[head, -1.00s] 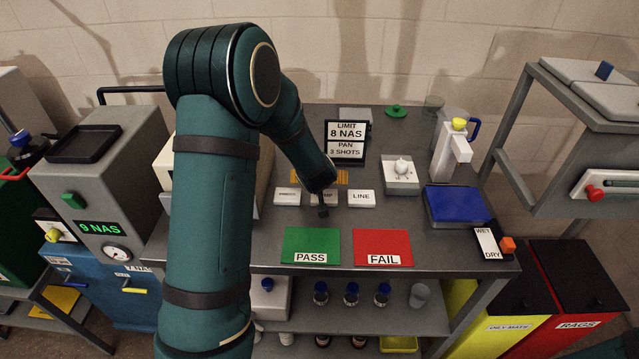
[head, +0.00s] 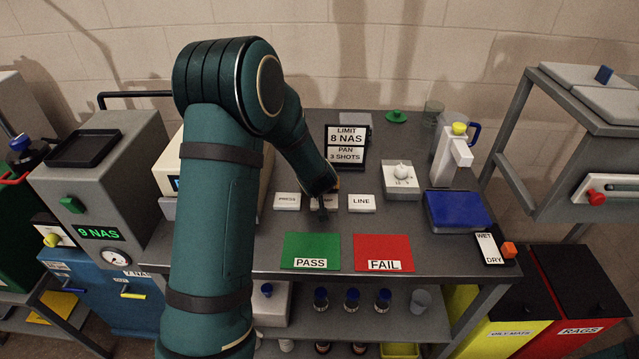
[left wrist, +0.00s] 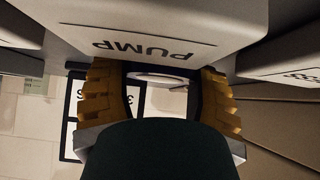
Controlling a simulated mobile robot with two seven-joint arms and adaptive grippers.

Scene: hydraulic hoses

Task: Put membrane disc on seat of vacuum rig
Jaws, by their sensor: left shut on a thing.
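My left gripper (head: 326,195) is low over the middle of the bench, just behind the green and red mats. In the left wrist view its two yellow ribbed fingers (left wrist: 160,84) are closed on the sides of a pale, thin, round thing (left wrist: 158,78), which looks like the membrane disc. Only part of its rim shows, under a white block marked PUMP (left wrist: 150,45). In the head view the arm hides the disc. I cannot tell for sure which thing is the vacuum rig, and no seat is clearly visible. My right gripper is not in view.
White PRESS (head: 287,201) and LINE (head: 361,203) blocks flank the gripper. A limit sign (head: 346,143) stands behind it. PASS (head: 310,248) and FAIL (head: 382,250) mats lie in front.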

